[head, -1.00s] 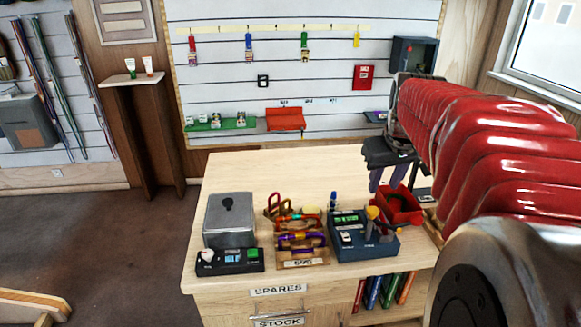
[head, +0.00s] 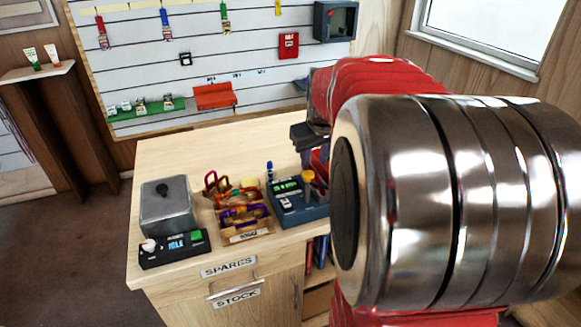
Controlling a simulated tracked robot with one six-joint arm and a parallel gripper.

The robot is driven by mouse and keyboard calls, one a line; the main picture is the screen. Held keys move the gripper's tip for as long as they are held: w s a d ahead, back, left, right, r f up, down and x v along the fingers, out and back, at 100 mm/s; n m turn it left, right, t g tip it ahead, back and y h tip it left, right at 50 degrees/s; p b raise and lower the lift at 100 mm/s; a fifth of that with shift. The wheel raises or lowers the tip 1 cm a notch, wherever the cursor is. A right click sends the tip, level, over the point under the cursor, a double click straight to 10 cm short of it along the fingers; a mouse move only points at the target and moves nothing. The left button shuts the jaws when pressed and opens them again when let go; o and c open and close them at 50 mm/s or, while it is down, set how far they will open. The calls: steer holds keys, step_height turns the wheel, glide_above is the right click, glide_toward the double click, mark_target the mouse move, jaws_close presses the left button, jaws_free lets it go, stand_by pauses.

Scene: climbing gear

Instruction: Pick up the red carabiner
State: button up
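A dark red carabiner loop (head: 214,184) stands up at the back left of a wooden rack (head: 262,230) on the light wooden counter. Orange and purple carabiners (head: 241,211) sit in front of it in the rack, crowded together, so their outlines are hard to separate. My gripper (head: 309,140) is a dark shape over the counter, to the right of the rack and apart from it. My own arm covers much of it, and its fingertips are not clear. I see nothing held in it.
A grey metal box (head: 167,206) and a black device reading IDLE (head: 175,248) stand left of the rack. A blue device with a green display (head: 292,204) stands close on its right. The counter (head: 200,150) behind the rack is clear.

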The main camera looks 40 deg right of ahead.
mark_target(313, 169)
steer(key=shift+w+d+f, duration=0.15)
steer(key=shift+w+f, duration=0.05)
steer(key=shift+f, duration=0.4)
steer(key=shift+f, duration=0.1)
steer(key=shift+x, duration=2.55)
steer(key=shift+c, duration=0.3)
jaws_close()
